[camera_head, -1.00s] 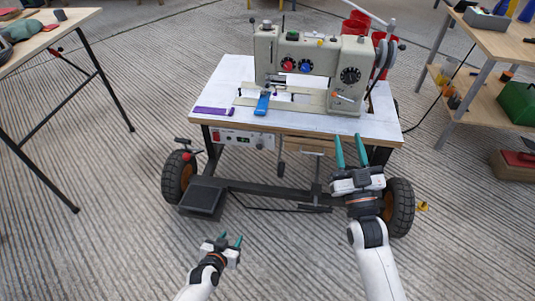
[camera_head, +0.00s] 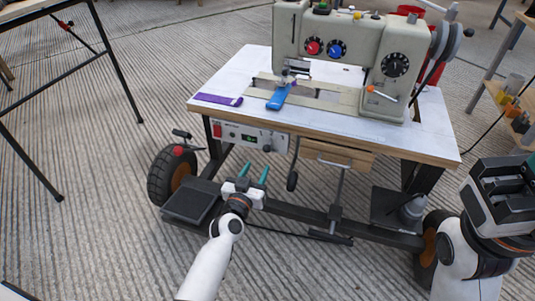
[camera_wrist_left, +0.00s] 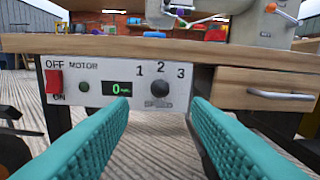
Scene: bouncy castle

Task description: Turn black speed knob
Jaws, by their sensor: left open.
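The black speed knob (camera_wrist_left: 160,89) sits on the white control panel (camera_wrist_left: 106,74) under the tabletop, below the numbers 1, 2 and 3. In the head view the knob (camera_head: 267,148) is small, near the panel's right end. My left gripper (camera_head: 256,172) is open and empty, just in front of and below the panel. In the left wrist view its two teal fingers (camera_wrist_left: 160,110) stand apart, either side of the knob in the picture, without visible contact. My right gripper (camera_head: 503,185) is at the right edge; its fingertips cannot be made out.
A sewing machine (camera_head: 350,55) stands on the table (camera_head: 330,130).

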